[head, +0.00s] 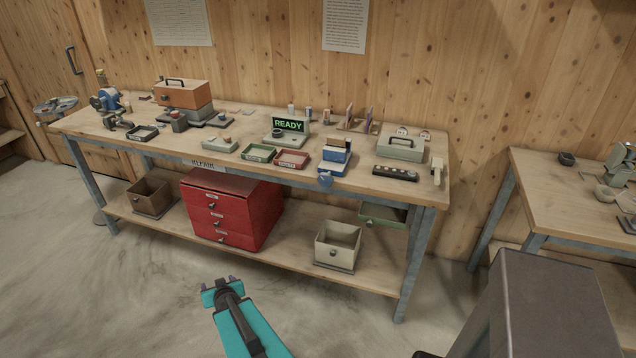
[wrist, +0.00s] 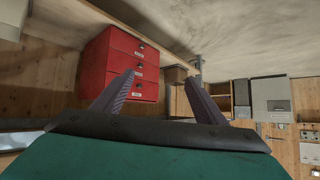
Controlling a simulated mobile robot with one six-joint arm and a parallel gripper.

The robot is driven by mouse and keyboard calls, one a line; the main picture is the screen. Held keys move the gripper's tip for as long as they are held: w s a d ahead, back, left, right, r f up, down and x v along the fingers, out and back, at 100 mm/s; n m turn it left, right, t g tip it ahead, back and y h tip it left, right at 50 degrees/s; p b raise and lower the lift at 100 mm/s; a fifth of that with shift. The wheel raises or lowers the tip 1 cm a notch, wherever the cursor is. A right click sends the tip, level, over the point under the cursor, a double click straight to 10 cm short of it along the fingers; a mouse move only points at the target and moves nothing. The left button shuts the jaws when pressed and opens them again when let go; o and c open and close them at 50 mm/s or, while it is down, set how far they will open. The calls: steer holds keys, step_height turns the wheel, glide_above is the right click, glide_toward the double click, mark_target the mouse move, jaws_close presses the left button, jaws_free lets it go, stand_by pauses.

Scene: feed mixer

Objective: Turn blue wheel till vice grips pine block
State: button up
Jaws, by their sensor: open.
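A blue vice (head: 335,158) stands at the front edge of the workbench, right of centre in the head view. A small blue wheel (head: 325,180) hangs at its front, just over the bench edge. A pale piece shows at the top of the vice, but it is too small to tell whether it is the pine block or whether the jaws touch it. My gripper (head: 219,284) is low in front of the bench, well apart from the wheel, down and to its left. In the wrist view my gripper (wrist: 160,84) is open, with nothing between its fingers.
The workbench (head: 345,182) carries trays, a READY display (head: 288,124) and a grey case (head: 400,148). A red drawer cabinet (head: 228,208) and a cream bin (head: 337,244) stand on its lower shelf. The floor (head: 90,290) in front is clear. Another table (head: 570,205) stands at right.

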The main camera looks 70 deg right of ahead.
steer(key=s+d+r+m+g+h+p, duration=0.1)
steer(key=s+d+r+m+h, duration=0.15)
steer(key=s+d+r, duration=0.4)
steer(key=s+d+r+m+g+h+p, duration=0.15)
steer(key=s+d+r+h, duration=0.25)
steer(key=d+r, duration=0.45)
steer(key=s+d+r+m+g+h, duration=0.2)
steer(key=s+d+r, duration=0.2)
steer(key=s, duration=0.3)
steer(key=s+d+r+m+g+h+p, duration=0.1)
steer(key=s+d+r+m+g+h, duration=0.2)
steer(key=s+d, duration=0.3)
steer(key=shift+s+r, duration=0.45)
steer(key=shift+s, duration=0.25)
steer(key=shift+d+f+b, duration=0.1)
steer(key=shift+d+b, duration=0.15)
steer(key=shift+b, duration=0.05)
steer(key=d+b, duration=0.3)
steer(key=b, duration=0.1)
steer(key=shift+w+f+b, duration=0.1)
steer(key=shift+b, duration=0.3)
steer(key=d+b, duration=0.2)
steer(key=b, duration=0.4)
steer(key=shift+w+b, duration=0.1)
steer(key=shift+b, duration=0.2)
